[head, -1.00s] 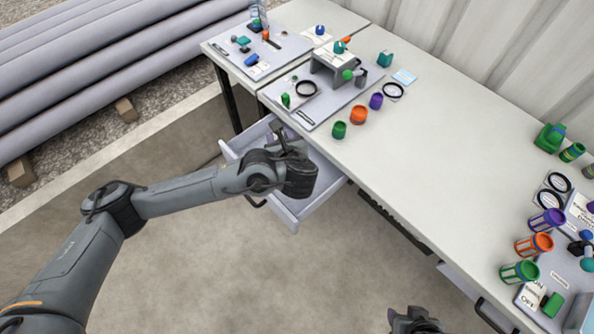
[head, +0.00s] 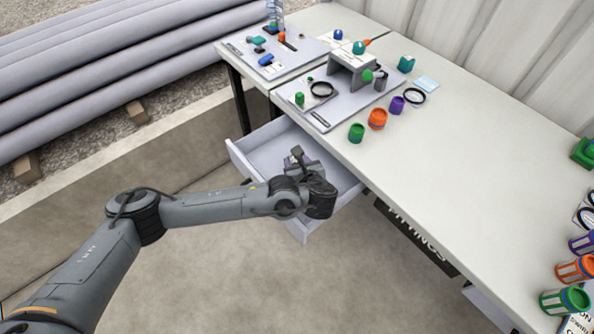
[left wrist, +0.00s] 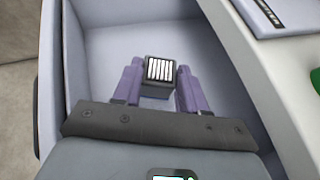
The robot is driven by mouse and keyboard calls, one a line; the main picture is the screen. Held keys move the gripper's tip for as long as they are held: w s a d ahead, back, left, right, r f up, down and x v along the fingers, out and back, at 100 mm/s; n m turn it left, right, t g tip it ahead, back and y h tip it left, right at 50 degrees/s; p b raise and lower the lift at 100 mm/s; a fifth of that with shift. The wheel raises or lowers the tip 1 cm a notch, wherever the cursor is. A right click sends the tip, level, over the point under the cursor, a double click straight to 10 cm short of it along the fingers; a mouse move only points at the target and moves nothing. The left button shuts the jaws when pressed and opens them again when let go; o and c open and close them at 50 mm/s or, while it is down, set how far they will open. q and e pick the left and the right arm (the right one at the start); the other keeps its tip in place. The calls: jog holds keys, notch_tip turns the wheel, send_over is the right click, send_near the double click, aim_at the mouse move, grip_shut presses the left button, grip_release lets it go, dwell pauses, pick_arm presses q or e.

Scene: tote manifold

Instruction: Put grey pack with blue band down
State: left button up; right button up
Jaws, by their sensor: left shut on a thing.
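The grey pack (left wrist: 154,91) shows in the left wrist view as a small dark block with a white, black-striped label on top. Its lower side looks bluish; a band is not clear. My left gripper (left wrist: 158,72) has its two purple fingers on either side of the pack and is shut on it. The pack is over the inside of the open pale drawer (left wrist: 105,45); I cannot tell whether it touches the floor. In the head view my left wrist is over the drawer (head: 265,157) and hides the pack. My right gripper is out of view.
The table (head: 470,150) overhangs the drawer on the right. A grey board (head: 335,100) with fittings lies above it. The drawer floor around the pack looks clear, with walls close on the left.

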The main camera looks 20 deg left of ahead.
pick_arm(q)
jog(key=shift+f+b, duration=0.65)
jog(key=shift+f, duration=1.05)
jog(key=shift+f, duration=0.1)
jog(key=o, duration=1.1)
jog(key=shift+r, duration=0.2)
jog(key=shift+s+d+r+p, duration=0.2)
jog(key=shift+s+r+p, duration=0.05)
jog(key=shift+s+p, duration=0.05)
jog(key=shift+p+v, duration=2.1)
jog(key=shift+v, duration=3.45)
